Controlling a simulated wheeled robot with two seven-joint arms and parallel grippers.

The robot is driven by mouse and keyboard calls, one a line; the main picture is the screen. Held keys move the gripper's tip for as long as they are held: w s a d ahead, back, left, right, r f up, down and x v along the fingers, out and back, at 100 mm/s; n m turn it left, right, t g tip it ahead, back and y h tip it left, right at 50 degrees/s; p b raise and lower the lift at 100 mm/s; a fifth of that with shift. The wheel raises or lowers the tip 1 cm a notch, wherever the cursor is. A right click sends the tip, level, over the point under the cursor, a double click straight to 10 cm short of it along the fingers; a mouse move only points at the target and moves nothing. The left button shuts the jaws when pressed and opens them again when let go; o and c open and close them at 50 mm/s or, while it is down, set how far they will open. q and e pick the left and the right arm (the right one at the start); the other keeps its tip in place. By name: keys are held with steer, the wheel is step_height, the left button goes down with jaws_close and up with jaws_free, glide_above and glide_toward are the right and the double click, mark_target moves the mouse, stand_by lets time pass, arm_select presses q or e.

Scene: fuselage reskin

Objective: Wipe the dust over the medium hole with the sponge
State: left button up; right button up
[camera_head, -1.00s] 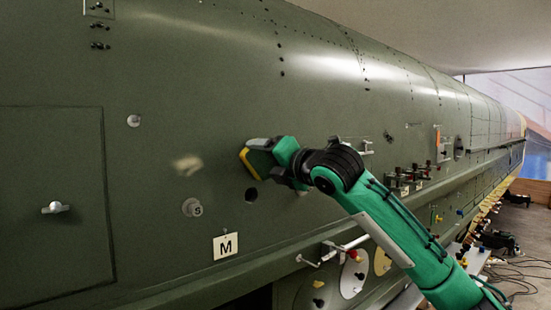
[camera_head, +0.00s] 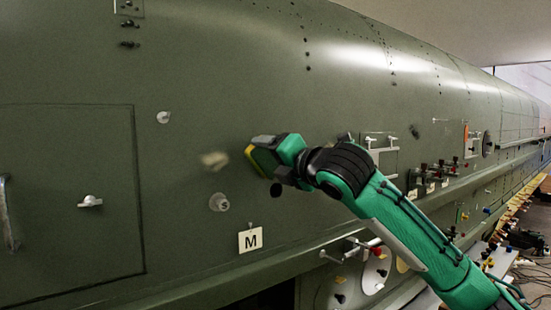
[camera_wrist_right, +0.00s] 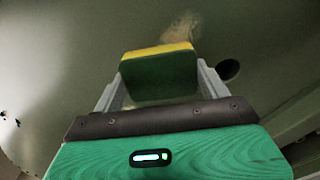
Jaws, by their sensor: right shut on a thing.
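The sponge, yellow on its outer face and green behind (camera_head: 260,160), is held in my right gripper (camera_head: 274,155), close to the dark green fuselage skin. In the right wrist view, both fingers flank the sponge (camera_wrist_right: 158,75). A pale tan dust smudge (camera_head: 214,160) lies on the skin just left of the sponge; it also shows beyond the sponge in the wrist view (camera_wrist_right: 183,27). A dark round hole (camera_head: 276,190), above the "M" label (camera_head: 250,240), sits just below the gripper. It shows right of the sponge in the wrist view (camera_wrist_right: 229,69). My left gripper is out of view.
A round grey plug (camera_head: 219,202) sits left of the hole. A panel with a latch (camera_head: 90,201) is at the left. Several coloured-handled fittings (camera_head: 440,172) stick out along the skin at the right. The skin around the dust is clear.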

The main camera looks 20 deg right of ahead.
steer(key=v, duration=0.6)
stand_by(0.3)
steer(key=v, duration=0.3)
steer(key=shift+d+r, duration=0.1)
stand_by(0.4)
steer(key=shift+w, duration=0.1)
steer(key=shift+x, duration=3.45)
steer(key=shift+x, duration=1)
steer(key=shift+d, duration=0.1)
